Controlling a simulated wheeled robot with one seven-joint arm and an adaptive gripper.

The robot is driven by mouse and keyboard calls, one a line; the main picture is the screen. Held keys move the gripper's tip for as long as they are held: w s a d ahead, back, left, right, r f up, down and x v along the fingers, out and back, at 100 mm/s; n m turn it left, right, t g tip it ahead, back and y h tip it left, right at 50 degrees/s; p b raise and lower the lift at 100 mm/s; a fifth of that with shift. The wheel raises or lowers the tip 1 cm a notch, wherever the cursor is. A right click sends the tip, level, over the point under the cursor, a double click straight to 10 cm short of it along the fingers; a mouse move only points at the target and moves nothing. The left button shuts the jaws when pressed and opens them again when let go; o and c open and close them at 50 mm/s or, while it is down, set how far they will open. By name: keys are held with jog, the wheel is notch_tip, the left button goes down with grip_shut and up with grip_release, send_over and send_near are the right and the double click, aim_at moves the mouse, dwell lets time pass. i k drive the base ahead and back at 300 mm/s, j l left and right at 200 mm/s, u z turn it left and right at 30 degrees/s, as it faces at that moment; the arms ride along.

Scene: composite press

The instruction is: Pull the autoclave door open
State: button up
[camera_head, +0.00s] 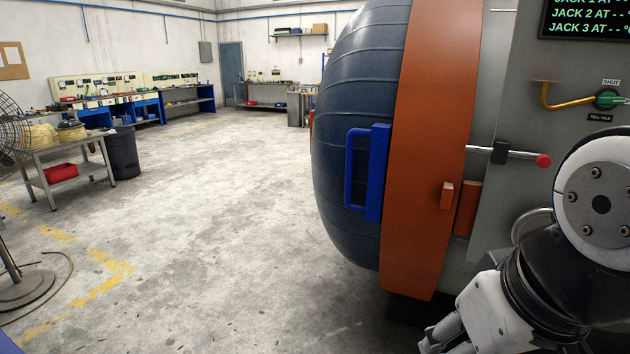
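The autoclave door is a dark blue-grey dome (350,90) with a broad orange rim (425,150), right of the middle in the head view. A blue handle (352,175) stands out from the dome on a blue plate. The orange rim sits close against the grey autoclave body, and I cannot tell whether there is a small gap. My gripper (435,342) is at the bottom edge, low and to the right of the handle, well apart from it. Its fingers are partly cut off by the frame, and I cannot see how far apart they are.
A lever with a red knob (543,161) sticks out right of the rim. The floor (220,210) left of the door is clear. A cart (72,160) and a fan stand far left.

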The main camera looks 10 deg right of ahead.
aim_at(352, 121)
jog(key=i+l+u, duration=0.1)
jog(key=i, duration=0.45)
jog(key=i+l+u, duration=0.1)
jog(key=i, duration=0.45)
jog(key=i+j+u, duration=0.1)
jog(key=i+u, duration=0.2)
jog(key=i, duration=0.6)
jog(key=i+l+u, duration=0.1)
jog(key=i+u, duration=0.25)
jog(key=i, duration=0.5)
jog(key=i+z, duration=0.4)
jog(key=i+j+z, duration=0.25)
jog(key=i+z, duration=0.2)
jog(key=i+j+z, duration=0.4)
jog(key=i+l, duration=0.05)
